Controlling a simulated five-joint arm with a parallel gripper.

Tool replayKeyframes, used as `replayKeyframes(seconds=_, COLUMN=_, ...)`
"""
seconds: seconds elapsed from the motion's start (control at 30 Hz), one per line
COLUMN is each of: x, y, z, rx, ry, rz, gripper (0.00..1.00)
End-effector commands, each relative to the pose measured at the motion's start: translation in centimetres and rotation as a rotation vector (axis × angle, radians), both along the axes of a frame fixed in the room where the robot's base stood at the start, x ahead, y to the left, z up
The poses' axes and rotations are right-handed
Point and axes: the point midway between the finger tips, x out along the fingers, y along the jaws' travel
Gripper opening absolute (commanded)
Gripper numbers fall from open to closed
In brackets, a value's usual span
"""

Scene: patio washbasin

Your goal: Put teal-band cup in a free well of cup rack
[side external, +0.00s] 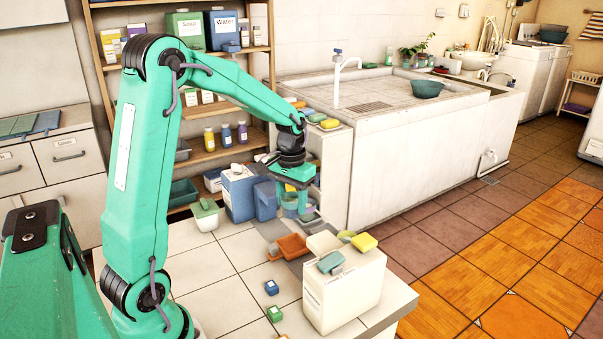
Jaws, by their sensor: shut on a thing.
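My gripper (293,200) points down over the far part of the tiled worktop, beside the blue containers. Its green fingers are shut on a small pale and bluish round thing, which seems to be the teal-band cup (290,210). The fingers hide part of it, and its band is too small to make out. I cannot tell its height above the surface. Several small round cup-like things are crowded just below and right of the fingers. I cannot make out the cup rack or its wells clearly there.
A blue box (238,194) and a blue bin (265,201) stand close left of my gripper. An orange tray (293,245) lies in front. A white box (345,292) with sponges stands at the near right. Open tiles (225,260) lie at the left.

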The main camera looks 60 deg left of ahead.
Motion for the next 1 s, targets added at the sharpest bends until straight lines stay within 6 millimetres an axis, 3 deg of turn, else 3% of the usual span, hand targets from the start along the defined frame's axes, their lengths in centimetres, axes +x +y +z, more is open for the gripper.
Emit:
replayKeyframes(seconds=0.4, x=0.1, y=0.0, z=5.9, rx=0.002, ry=-0.006, rz=0.0, gripper=0.2)
replayKeyframes(seconds=0.67, x=3.4, y=-3.7, z=5.5, rx=0.0, ry=-0.001, rz=-0.005, gripper=0.2)
replayKeyframes(seconds=1.0, x=7.3, y=-9.7, z=5.5, rx=0.0, ry=-0.001, rz=0.0, gripper=0.2)
